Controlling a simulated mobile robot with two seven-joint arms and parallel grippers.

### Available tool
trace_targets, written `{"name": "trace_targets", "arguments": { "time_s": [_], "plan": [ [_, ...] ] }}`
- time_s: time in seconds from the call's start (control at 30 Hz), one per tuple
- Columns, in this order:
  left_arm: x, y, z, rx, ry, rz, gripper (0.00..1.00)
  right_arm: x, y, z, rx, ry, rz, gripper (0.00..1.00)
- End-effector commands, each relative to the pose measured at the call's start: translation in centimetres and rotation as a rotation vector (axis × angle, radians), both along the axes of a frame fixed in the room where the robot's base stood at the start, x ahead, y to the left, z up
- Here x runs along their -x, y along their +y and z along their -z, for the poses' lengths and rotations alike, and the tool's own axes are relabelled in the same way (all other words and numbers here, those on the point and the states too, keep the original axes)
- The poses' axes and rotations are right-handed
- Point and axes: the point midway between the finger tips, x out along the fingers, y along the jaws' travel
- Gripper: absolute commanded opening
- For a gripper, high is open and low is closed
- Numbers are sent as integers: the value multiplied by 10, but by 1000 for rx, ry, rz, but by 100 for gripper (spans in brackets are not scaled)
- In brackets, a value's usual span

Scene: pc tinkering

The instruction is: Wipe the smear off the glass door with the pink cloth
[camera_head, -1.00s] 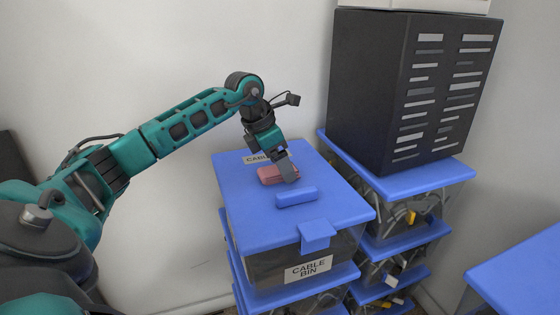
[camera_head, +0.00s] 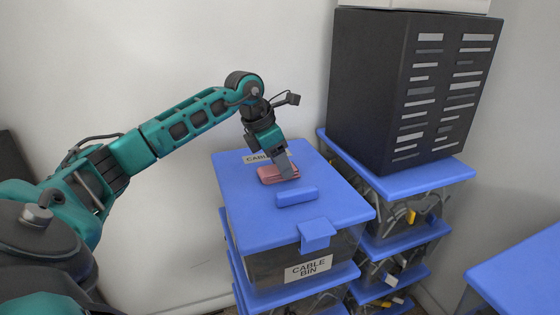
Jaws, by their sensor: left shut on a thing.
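The pink cloth (camera_head: 270,176) lies folded on the blue lid (camera_head: 250,222) of the cable bin. My left gripper (camera_head: 287,174) points down at the cloth and is shut on it; its fingers hide the cloth's right part. The cloth still looks to be at lid height. A glass door and a smear cannot be made out in this view. My right gripper is not in view.
A blue bar-shaped handle (camera_head: 297,196) sits on the lid just in front of the cloth. A tall black slotted case (camera_head: 375,90) stands on the bin stack to the right. Another blue lid (camera_head: 525,275) is at lower right. A pale wall is behind.

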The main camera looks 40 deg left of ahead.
Motion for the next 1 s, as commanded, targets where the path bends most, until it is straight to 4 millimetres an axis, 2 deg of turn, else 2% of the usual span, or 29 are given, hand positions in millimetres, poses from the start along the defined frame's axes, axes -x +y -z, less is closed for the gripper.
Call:
{"name": "trace_targets", "arguments": {
  "time_s": [0.13,0.2,0.3,0.53,0.87,1.0],
  "plan": [
    [0,0,0,0,0,0,17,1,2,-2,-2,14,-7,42],
    [0,0,-12,0,-1,0,17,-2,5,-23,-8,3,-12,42],
    [0,0,-22,0,-1,0,17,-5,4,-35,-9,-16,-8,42],
    [0,0,-45,0,-1,0,17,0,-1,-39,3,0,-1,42],
    [0,0,-78,0,0,0,17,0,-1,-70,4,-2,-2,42],
    [0,0,-82,0,0,0,17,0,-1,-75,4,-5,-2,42]
  ]
}}
